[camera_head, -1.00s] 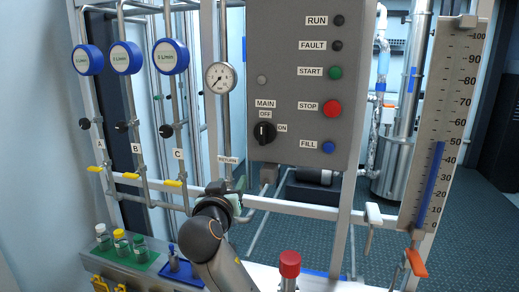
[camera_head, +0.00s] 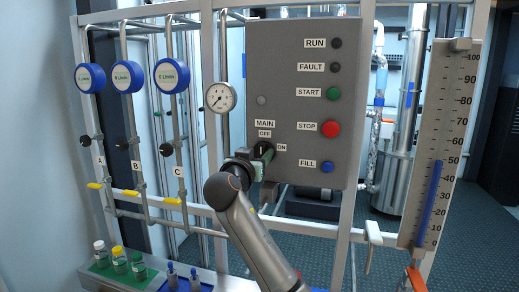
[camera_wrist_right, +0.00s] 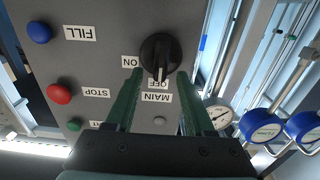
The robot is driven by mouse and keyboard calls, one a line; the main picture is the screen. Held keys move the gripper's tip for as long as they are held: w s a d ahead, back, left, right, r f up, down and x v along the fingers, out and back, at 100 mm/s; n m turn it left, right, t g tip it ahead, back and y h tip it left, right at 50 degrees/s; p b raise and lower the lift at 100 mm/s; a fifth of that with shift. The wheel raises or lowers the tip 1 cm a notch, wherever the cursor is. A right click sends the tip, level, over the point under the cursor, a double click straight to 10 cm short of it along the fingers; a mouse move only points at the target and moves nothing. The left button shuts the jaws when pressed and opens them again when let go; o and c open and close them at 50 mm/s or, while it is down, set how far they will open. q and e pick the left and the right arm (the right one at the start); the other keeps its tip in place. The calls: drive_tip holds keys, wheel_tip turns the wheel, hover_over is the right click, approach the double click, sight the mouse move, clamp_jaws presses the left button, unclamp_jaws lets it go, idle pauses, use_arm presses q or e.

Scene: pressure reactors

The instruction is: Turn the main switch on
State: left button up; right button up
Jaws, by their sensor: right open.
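The main switch is a black round knob (camera_wrist_right: 160,52) on the grey control panel (camera_head: 290,70). In the right wrist view, which sees the panel upside down, its white mark points at the OFF label; the ON label is to the left. My right gripper (camera_wrist_right: 156,76) is open, its two green fingers pointing at the panel, one on each side of the knob's lower part. I cannot tell whether they touch it. In the head view my right gripper (camera_head: 262,160) is at the switch and mostly hides it. My left gripper is not in view.
The panel also carries the red STOP button (camera_head: 331,129), green START button (camera_head: 333,93) and blue FILL button (camera_head: 327,167). A pressure gauge (camera_head: 220,97) is left of the panel. Pipes with blue meters (camera_head: 172,76) and yellow valve handles stand farther left.

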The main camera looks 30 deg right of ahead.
drive_tip(key=shift+w+d, duration=0.45)
drive_tip(key=shift+d, duration=0.15)
clamp_jaws()
